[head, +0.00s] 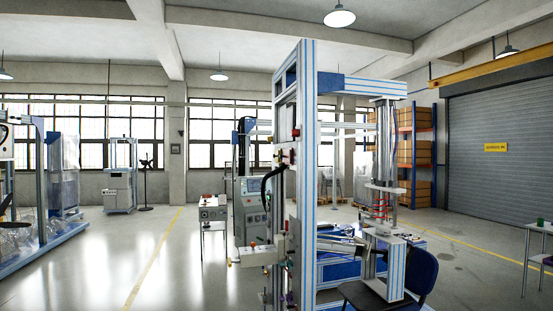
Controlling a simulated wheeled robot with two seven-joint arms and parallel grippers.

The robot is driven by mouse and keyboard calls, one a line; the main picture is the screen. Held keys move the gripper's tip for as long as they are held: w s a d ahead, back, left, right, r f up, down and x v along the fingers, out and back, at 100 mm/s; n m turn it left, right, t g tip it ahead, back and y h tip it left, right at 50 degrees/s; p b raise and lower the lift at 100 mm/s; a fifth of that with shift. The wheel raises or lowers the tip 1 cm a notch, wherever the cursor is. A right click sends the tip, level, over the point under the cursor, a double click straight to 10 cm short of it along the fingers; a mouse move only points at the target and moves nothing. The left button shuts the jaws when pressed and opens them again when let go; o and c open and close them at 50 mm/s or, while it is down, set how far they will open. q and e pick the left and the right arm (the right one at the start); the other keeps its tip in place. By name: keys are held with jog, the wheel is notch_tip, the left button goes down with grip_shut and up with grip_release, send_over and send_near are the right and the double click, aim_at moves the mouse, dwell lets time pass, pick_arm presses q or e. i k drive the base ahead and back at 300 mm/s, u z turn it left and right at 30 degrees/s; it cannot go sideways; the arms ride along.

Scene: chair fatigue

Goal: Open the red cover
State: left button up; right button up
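A tall test machine (307,180) with an aluminium and blue frame stands in the middle of the head view. Small red parts show on its left side: one at the upper post (295,132) and one on the low box (252,244). They are too small to tell which one is the red cover, or whether it is open or shut. Neither of my grippers is in view.
A blue chair (421,272) stands at the machine's right foot. A control cabinet (251,207) and a small table with a box (212,210) stand behind it. The floor (185,265) to the left is clear. A table (540,228) is at the right edge.

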aim_at(287, 154)
jog(key=u, duration=0.7)
jog(key=i, duration=2.05)
jog(key=z, duration=0.9)
